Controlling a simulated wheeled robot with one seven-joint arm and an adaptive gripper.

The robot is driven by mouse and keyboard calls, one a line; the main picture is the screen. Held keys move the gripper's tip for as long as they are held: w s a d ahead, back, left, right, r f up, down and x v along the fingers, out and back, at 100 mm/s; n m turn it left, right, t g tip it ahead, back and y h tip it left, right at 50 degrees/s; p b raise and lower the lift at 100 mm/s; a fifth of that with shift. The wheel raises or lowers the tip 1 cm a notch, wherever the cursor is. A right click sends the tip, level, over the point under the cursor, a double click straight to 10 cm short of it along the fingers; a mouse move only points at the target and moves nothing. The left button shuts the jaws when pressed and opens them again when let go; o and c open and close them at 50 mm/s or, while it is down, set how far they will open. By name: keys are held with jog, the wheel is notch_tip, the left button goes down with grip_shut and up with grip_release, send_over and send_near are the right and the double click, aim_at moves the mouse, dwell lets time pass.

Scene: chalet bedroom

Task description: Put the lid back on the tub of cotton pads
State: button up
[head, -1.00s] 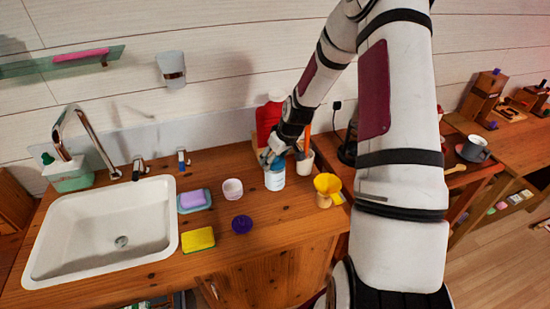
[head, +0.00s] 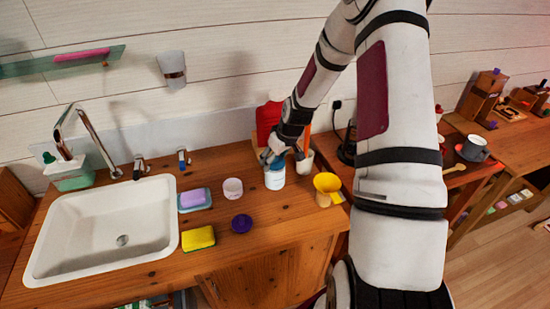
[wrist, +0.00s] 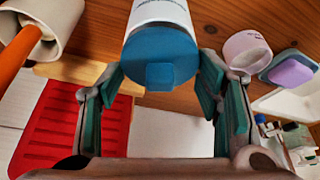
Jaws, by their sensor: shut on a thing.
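A white tub (head: 275,182) with small print stands upright on the wooden counter. A blue lid (wrist: 160,55) with a square knob sits at its top, lined up with it; whether it is fully seated I cannot tell. My gripper (wrist: 161,85) is shut on the blue lid, its teal-padded fingers on either side. In the head view my gripper (head: 274,158) comes down from behind the tub and partly covers its top. A separate round purple lid (head: 241,223) lies on the counter in front. A small pale pink pot (head: 232,188) stands left of the tub.
A yellow cup-like thing (head: 327,187) stands close on the right. A white cup with an orange handle (wrist: 35,25) and a red thing (wrist: 75,120) are beside my gripper. A soap dish (head: 194,200), yellow sponge (head: 198,238) and sink (head: 105,230) lie left.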

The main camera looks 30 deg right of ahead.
dwell(0.4)
jog(key=o, duration=0.9)
jog(key=shift+o, duration=0.3)
jog(key=o, duration=0.4)
jog(key=shift+r, duration=0.1)
jog(key=shift+r+p, duration=1.3)
jog(key=shift+r, duration=2.1)
grip_shut()
